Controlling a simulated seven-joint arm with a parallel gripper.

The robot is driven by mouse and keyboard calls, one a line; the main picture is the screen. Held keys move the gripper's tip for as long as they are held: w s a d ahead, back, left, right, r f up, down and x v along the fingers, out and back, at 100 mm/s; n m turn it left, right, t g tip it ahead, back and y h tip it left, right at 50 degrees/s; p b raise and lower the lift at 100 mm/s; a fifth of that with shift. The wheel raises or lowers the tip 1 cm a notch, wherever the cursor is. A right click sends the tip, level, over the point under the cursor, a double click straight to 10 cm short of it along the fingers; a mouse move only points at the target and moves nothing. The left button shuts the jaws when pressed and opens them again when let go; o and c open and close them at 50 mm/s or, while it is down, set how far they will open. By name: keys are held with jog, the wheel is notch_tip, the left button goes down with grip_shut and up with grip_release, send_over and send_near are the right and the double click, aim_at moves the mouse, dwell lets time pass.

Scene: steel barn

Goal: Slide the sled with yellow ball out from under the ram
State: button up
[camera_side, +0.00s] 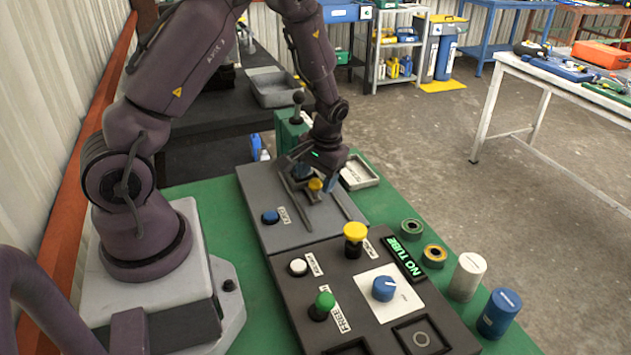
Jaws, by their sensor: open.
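The yellow ball (315,184) shows small at my gripper, above the grey plate (252,192) of the station. The sled carrying it is mostly hidden by my gripper, so I cannot tell its exact position. My gripper (311,181) is open and low over the plate, with its fingers around or beside the ball; I cannot tell whether they touch it. A green press-like body (287,130) with a black ball-topped lever (298,98) stands just behind. The ram itself is hidden behind my arm or cannot be made out.
In front lies a dark panel with a yellow mushroom button (355,231), white button (298,267), green button (325,300), blue knob (384,288) and a "NO TUBE" display (404,258). A blue button (270,217) is left. Rings and cylinders (467,272) stand right. A tray (360,172) lies behind.

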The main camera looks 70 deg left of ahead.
jog(key=shift+s+a+f, duration=0.1)
jog(key=shift+a+f, duration=0.05)
jog(key=shift+f, duration=0.7)
jog(key=shift+c, duration=0.4)
grip_shut()
jog(key=d, duration=1)
jog(key=shift+d, duration=0.35)
jog(key=shift+o, duration=0.4)
grip_release()
notch_tip(320, 180, up, 8)
jog(key=d, duration=0.1)
jog(key=shift+w, duration=0.4)
